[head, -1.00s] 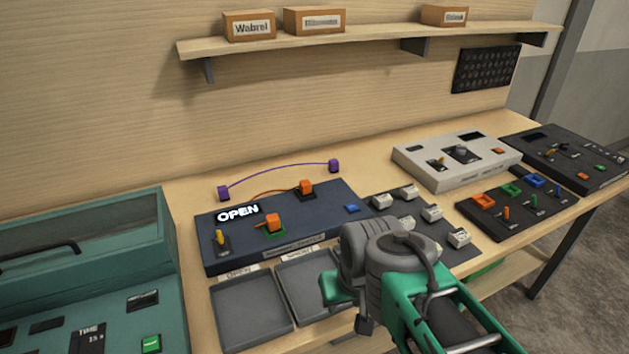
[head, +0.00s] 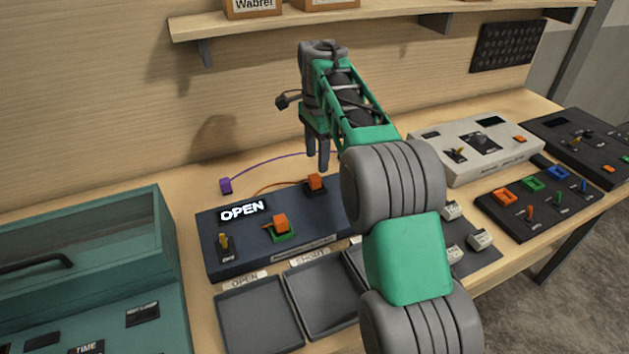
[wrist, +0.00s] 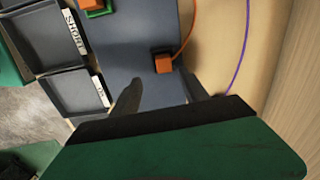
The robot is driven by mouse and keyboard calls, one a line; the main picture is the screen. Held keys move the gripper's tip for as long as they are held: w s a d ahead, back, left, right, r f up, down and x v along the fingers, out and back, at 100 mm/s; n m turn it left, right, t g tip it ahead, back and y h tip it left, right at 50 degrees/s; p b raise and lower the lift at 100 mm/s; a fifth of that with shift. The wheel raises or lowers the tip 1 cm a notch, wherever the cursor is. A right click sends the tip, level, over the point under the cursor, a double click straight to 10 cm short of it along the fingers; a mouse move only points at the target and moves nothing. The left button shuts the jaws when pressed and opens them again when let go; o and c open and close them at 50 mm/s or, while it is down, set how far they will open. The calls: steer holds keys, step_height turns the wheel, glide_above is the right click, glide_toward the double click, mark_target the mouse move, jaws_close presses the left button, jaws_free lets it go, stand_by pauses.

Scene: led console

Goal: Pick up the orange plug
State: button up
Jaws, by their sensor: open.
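Two orange plugs are on the ends of one orange cable. One orange plug (head: 281,223) sits in a green-rimmed socket at the middle of the dark console (head: 235,258). The other orange plug (head: 315,182) sits in a dark socket at the console's back edge. My gripper (head: 317,164) is open and points down just above this back plug. In the wrist view, the back plug (wrist: 163,63) shows just beyond my two fingertips (wrist: 161,80), between their lines. The front plug is partly cut off at the top edge. Nothing is between the fingers.
A purple plug (head: 225,186) and its cable (wrist: 236,72) lie behind the console. The console's display reads OPEN. Grey trays (head: 258,318) stand in front, a teal case (head: 95,235) at left, other panels (head: 475,150) at right. A shelf (head: 375,27) hangs above.

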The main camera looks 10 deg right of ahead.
mark_target(315, 177)
steer(key=shift+w+f+m, duration=0.3)
steer(key=shift+w, duration=0.1)
steer(key=f+p, duration=0.1)
steer(key=f, duration=0.6)
steer(key=shift+a+f, duration=0.2)
jaws_close()
